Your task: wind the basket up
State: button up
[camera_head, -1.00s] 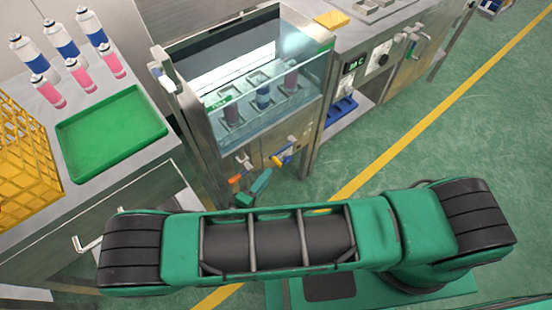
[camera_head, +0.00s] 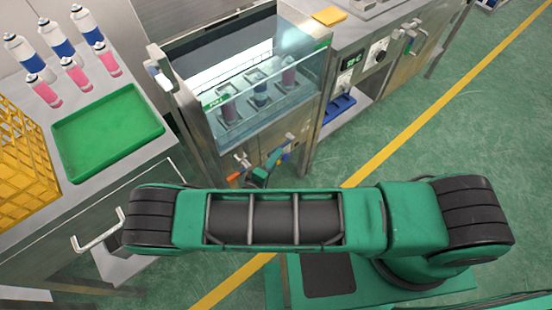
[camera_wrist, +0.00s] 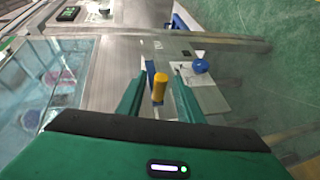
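The basket (camera_head: 245,107) sits inside the glass-fronted water tank (camera_head: 180,104) and holds several cans, one of them a pink-topped can (camera_head: 289,76). A crank with a blue arm and a yellow grip (camera_wrist: 159,88) is on the tank's front; in the head view its blue part (camera_head: 287,148) is partly hidden by my gripper. My gripper (camera_wrist: 158,85) is open, with one green finger on each side of the yellow grip and gaps visible between. In the head view my gripper (camera_head: 270,165) is small, low in front of the tank.
An orange-handled valve (camera_head: 235,177) is left of my gripper. A green tray (camera_head: 105,135), yellow crate (camera_head: 25,165) and several cans stand on the left table. Green floor is open at right.

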grip_shut()
jog(key=shift+s+a, duration=0.1)
jog(key=shift+a, duration=0.05)
